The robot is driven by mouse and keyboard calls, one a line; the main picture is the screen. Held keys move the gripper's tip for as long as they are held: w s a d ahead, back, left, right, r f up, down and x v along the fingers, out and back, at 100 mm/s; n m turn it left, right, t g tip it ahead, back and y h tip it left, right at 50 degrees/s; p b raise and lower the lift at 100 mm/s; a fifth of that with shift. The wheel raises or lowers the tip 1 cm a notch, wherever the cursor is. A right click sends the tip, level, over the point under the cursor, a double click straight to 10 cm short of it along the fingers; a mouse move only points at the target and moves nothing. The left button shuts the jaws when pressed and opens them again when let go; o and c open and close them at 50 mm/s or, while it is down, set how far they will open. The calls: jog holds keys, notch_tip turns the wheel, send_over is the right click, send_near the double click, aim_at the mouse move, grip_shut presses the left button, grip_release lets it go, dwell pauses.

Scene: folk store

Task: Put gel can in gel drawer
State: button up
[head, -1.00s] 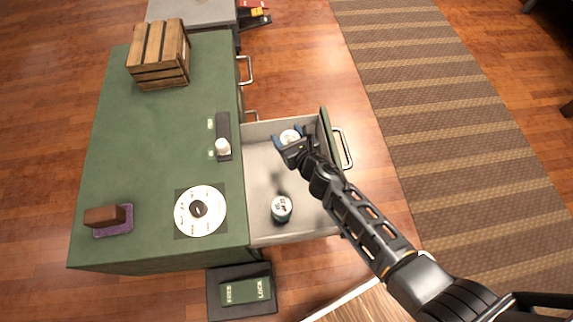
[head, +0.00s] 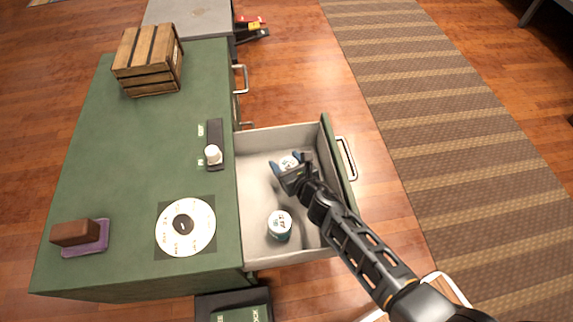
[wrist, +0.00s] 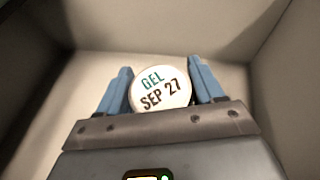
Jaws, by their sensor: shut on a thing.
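The gel can (wrist: 160,88) has a white lid reading "GEL SEP 27" and sits between the blue fingers of my gripper (wrist: 161,85) in the wrist view. In the head view my gripper (head: 284,163) is shut on the gel can (head: 288,161), over or inside the open drawer's far part. The open drawer (head: 256,150) is pale grey inside with a green front. A second can (head: 279,224) with a white lid stands upright in the drawer's near part, apart from the gripper. Whether the held can touches the drawer floor cannot be told.
The green cabinet top (head: 140,150) holds a wooden crate (head: 148,62), a slider with a white knob (head: 213,155), a round dial plate (head: 186,227) and a brown block on a purple pad (head: 77,235). The drawer front has a metal handle (head: 346,158). A striped rug lies right.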

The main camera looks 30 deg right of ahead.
jog(key=shift+f, duration=0.1)
jog(key=o, duration=1.1)
jog(key=shift+o, duration=0.2)
jog(key=shift+s+r, duration=0.1)
jog(key=shift+r, duration=0.15)
jog(key=p+v, duration=0.3)
jog(key=v, duration=0.8)
jog(key=shift+s, duration=0.35)
jog(key=shift+r, duration=0.15)
